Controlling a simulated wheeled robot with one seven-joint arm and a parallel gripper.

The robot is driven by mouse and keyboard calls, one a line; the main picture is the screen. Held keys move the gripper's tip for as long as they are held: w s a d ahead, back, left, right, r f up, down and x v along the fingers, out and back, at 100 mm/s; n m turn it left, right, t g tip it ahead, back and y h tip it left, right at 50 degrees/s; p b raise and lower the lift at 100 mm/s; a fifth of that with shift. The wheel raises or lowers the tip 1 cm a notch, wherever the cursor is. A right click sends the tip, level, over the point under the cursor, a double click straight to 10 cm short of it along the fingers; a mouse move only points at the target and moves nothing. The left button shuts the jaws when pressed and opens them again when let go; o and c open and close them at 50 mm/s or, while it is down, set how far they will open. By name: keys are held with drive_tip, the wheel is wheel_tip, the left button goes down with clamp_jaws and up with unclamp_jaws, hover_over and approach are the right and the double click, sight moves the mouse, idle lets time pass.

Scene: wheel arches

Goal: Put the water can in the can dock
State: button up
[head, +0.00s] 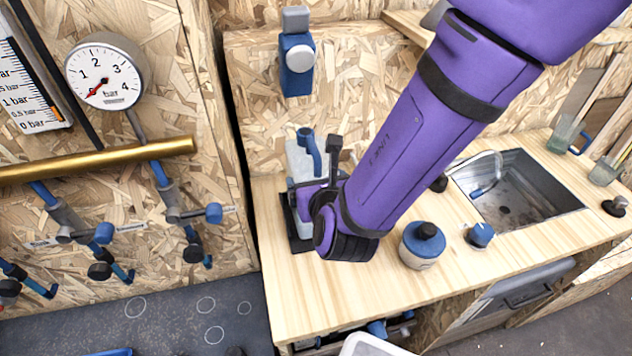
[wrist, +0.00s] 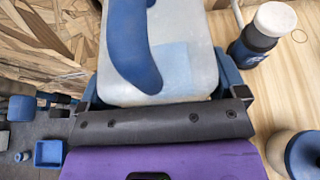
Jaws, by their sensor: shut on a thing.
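The water can (head: 301,160) is pale and translucent with a blue handle. In the head view it is at the left end of the wooden counter, partly hidden by my gripper and arm. In the wrist view the can (wrist: 190,70) fills the upper middle. My gripper (head: 312,188) is shut on the can, with blue fingers on either side of it in the wrist view. A black tray-like base (head: 297,236), which looks like the can dock, shows under and in front of the can. Whether the can rests in it or hangs just above it, I cannot tell.
A bottle with a dark cap (head: 422,247) and a blue knob (head: 480,235) stand right of my wrist. Behind them is a sink (head: 525,190) with a tap. A blue device (head: 296,60) hangs on the wall above the can. Pipes and a gauge (head: 103,75) are left.

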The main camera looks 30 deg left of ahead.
drive_tip(key=o, duration=1.7)
drive_tip(key=shift+f, duration=0.1)
drive_tip(key=shift+o, duration=0.2)
drive_tip(key=v, duration=1.2)
